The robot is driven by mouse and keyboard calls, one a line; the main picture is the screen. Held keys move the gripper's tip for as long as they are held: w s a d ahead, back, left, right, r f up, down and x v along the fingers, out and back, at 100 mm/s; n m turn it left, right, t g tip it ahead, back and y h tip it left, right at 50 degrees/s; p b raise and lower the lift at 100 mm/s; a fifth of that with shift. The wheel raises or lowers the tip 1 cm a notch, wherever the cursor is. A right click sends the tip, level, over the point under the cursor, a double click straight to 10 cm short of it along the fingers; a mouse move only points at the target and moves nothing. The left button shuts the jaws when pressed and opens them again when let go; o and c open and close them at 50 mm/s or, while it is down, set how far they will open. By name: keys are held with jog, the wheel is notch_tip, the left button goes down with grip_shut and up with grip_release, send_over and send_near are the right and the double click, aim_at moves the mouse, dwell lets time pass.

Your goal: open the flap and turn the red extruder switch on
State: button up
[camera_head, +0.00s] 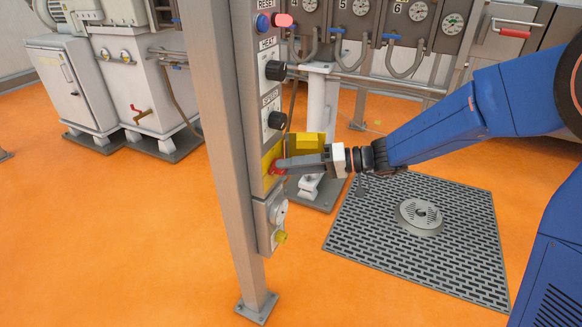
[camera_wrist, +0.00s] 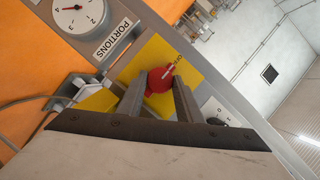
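The red extruder switch (camera_wrist: 159,80) sits on a yellow plate (camera_wrist: 194,70) on the control post; in the head view the switch (camera_head: 275,168) is partly covered by my gripper. Its white line points to the upper right in the wrist view, towards a small printed label that I cannot read surely. The yellow flap (camera_head: 305,143) stands open, sticking out to the right of the post behind my gripper. My gripper (camera_head: 283,165) reaches in from the right. In the wrist view its fingers (camera_wrist: 160,88) lie on either side of the switch with no clear gap.
The metal post (camera_head: 222,130) carries a heat knob (camera_head: 275,70), another black knob (camera_head: 277,120) and red and blue buttons above the switch. A floor grate (camera_head: 455,262) lies right.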

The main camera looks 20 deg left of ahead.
jog(key=shift+m, duration=0.3)
jog(key=shift+s+f+m+t+y, duration=0.2)
jog(key=shift+m+y, duration=0.85)
jog(key=shift+m, duration=1.85)
jog(key=shift+w+f+m+t+y, duration=0.2)
jog(key=shift+m+y, duration=0.8)
jog(key=shift+m, duration=1.9)
jog(key=shift+s+f+m+t+y, duration=0.25)
jog(key=shift+m+y, duration=0.8)
jog(key=shift+m, duration=1.85)
jog(key=shift+w+m, duration=0.1)
jog(key=shift+m, duration=0.2)
jog(key=o, duration=1)
jog(key=shift+o, duration=0.2)
jog(key=v, duration=1.7)
jog(key=shift+d+f, duration=0.2)
